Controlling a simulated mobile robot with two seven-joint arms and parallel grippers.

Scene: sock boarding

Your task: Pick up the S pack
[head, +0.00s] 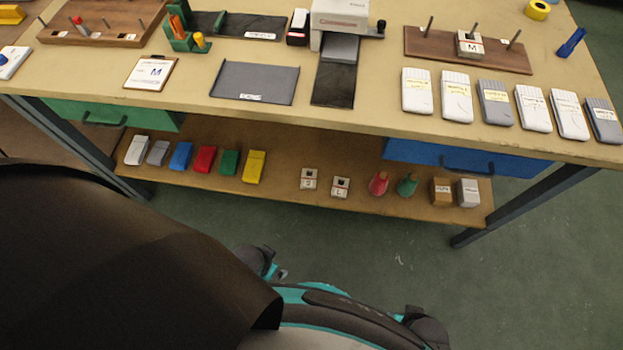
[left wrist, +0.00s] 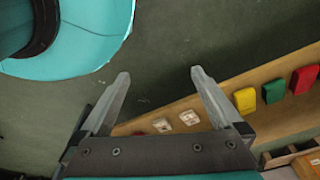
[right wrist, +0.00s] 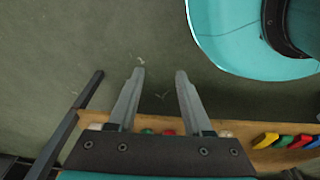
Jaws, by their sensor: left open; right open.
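The S pack (head: 309,179) is a small white block with a dark top and a small letter label, lying on the lower wooden shelf. The letter is small but looks like an S. A similar pack marked L (head: 341,187) lies just right of it. In the left wrist view the S pack (left wrist: 189,117) shows between the fingers, beyond them. My left gripper (left wrist: 158,78) is open and empty. My right gripper (right wrist: 158,75) is open and empty over the floor; the S pack is not clearly visible in its view. Neither gripper shows in the head view.
An M pack (head: 470,44) sits on a peg board.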

